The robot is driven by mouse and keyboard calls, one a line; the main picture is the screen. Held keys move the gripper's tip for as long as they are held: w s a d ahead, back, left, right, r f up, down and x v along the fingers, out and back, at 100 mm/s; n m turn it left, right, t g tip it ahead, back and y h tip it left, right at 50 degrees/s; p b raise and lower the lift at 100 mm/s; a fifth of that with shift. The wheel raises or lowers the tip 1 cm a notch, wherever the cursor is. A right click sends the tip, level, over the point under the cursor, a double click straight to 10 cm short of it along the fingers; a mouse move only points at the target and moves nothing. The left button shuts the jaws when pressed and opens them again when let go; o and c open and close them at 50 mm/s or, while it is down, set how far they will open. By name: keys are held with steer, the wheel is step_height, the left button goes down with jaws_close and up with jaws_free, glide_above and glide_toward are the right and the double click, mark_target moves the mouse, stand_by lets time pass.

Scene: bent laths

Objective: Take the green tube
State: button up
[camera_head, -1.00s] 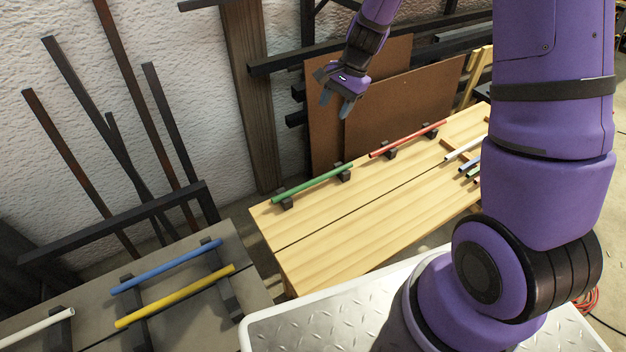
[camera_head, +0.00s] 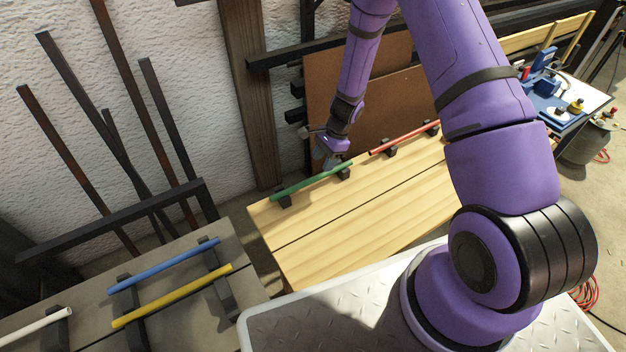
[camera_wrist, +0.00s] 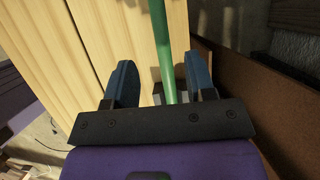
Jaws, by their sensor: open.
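The green tube (camera_head: 312,182) rests on two dark supports near the back edge of the wooden table, at its left end. My gripper (camera_head: 334,162) is over the tube's right end, close to the right-hand support. In the wrist view the green tube (camera_wrist: 163,50) runs down between the two blue fingers of my gripper (camera_wrist: 162,82). The fingers are apart, and the tube lies nearer the right finger. I cannot tell how far the fingertips reach below the tube.
A red tube (camera_head: 404,138) lies on supports to the right on the same wooden table (camera_head: 345,225). A brown board (camera_head: 385,95) stands close behind. A blue tube (camera_head: 165,266) and a yellow tube (camera_head: 172,296) lie on the grey table at left. The wooden table's front is clear.

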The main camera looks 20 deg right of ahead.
mark_target(315, 177)
steer(key=shift+a+x, duration=0.15)
steer(key=shift+x, duration=1.5)
steer(key=shift+a+x, duration=0.15)
steer(key=shift+x, duration=1.45)
steer(key=shift+r, duration=0.15)
jaws_close()
